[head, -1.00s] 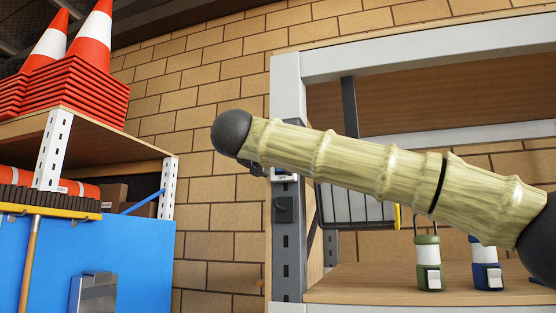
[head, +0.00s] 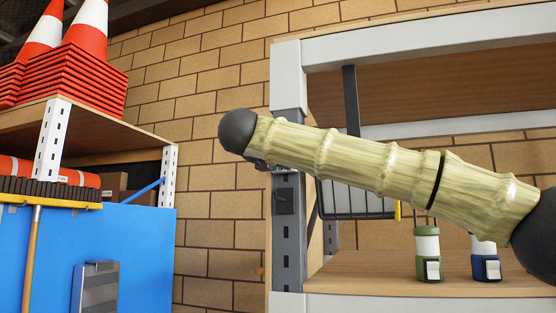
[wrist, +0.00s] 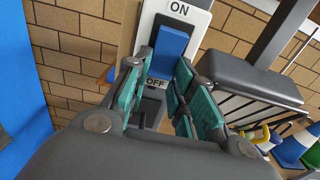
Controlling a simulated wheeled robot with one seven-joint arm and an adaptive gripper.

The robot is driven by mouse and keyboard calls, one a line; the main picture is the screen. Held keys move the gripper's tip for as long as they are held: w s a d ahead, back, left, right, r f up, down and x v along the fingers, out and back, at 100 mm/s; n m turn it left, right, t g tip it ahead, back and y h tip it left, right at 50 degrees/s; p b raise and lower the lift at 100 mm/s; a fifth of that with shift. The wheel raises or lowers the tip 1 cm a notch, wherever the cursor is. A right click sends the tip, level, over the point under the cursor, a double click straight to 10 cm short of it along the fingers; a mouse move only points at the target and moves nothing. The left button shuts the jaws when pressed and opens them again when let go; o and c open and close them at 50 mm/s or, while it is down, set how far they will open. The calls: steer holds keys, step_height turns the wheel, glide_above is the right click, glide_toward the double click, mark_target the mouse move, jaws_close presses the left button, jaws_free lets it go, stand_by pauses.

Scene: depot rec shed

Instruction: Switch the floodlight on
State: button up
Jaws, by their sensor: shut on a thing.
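A switch with a blue lever (wrist: 172,46) sits on a white plate (wrist: 199,18) marked ON above and OFF below. In the wrist view my gripper (wrist: 163,66) has its teal-padded fingers on either side of the lever, shut on it. I cannot tell clearly which way the lever is set. In the head view my pale ribbed arm covers most of the switch on the grey shelf post (head: 289,240). A wire grille (head: 358,213) shows behind the post; I cannot tell whether it belongs to the floodlight, or whether any lamp is lit.
A dark grey block (wrist: 248,80) is close to the right of my fingers. A green lantern (head: 428,256) and a blue lantern (head: 485,266) stand on the wooden shelf (head: 350,274). A blue panel (head: 130,235) and stacked cones (head: 70,75) are at left.

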steer(key=shift+r, duration=0.1)
steer(key=g, duration=0.2)
steer(key=r+g+y, duration=0.1)
steer(key=shift+s, duration=0.25)
steer(key=shift+f, duration=0.1)
steer(key=o, duration=1)
